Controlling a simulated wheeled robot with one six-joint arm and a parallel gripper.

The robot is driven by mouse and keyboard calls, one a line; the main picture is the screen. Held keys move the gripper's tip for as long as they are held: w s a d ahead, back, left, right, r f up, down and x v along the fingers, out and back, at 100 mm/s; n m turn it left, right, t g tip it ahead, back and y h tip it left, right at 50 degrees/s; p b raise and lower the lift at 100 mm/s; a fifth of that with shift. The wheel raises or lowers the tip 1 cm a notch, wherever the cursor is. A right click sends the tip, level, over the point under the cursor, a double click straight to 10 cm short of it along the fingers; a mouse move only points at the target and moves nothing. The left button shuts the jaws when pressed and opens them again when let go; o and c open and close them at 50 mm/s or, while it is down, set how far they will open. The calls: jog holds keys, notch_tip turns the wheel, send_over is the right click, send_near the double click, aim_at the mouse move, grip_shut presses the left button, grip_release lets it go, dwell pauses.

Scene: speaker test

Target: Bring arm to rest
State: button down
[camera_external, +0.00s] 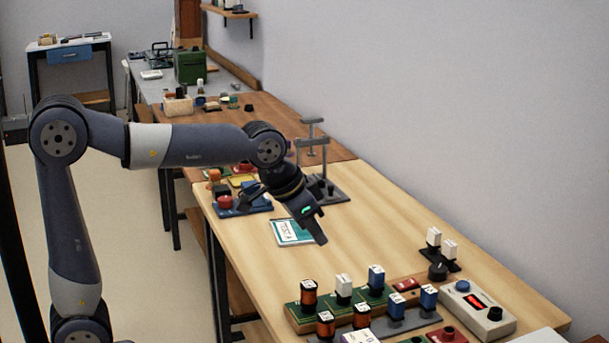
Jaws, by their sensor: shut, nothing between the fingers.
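My arm rises from the lower left, bends at an elbow and reaches right over the wooden workbench (420,240). My gripper (319,237) hangs at its end, pointing down and slightly right, above the bench. It is shut and holds nothing. A teal and white card or booklet (287,233) lies on the bench just left of the fingertips in the picture. The exact height of my gripper over the bench is hard to tell.
Several coil-like parts on green boards and a grey meter box (475,307) with a red display stand at the near end. A grey stand (325,186) and a blue tray (240,208) are behind my gripper. The bench middle, right of my gripper, is clear.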

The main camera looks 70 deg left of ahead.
jog(key=s+f+g+p, duration=0.1)
jog(key=s+p, duration=0.7)
jog(key=s, duration=1.2)
jog(key=shift+s+f+g, duration=0.15)
jog(key=shift+g, duration=0.55)
jog(key=c, duration=2.2)
grip_release()
jog(key=shift+d, duration=0.1)
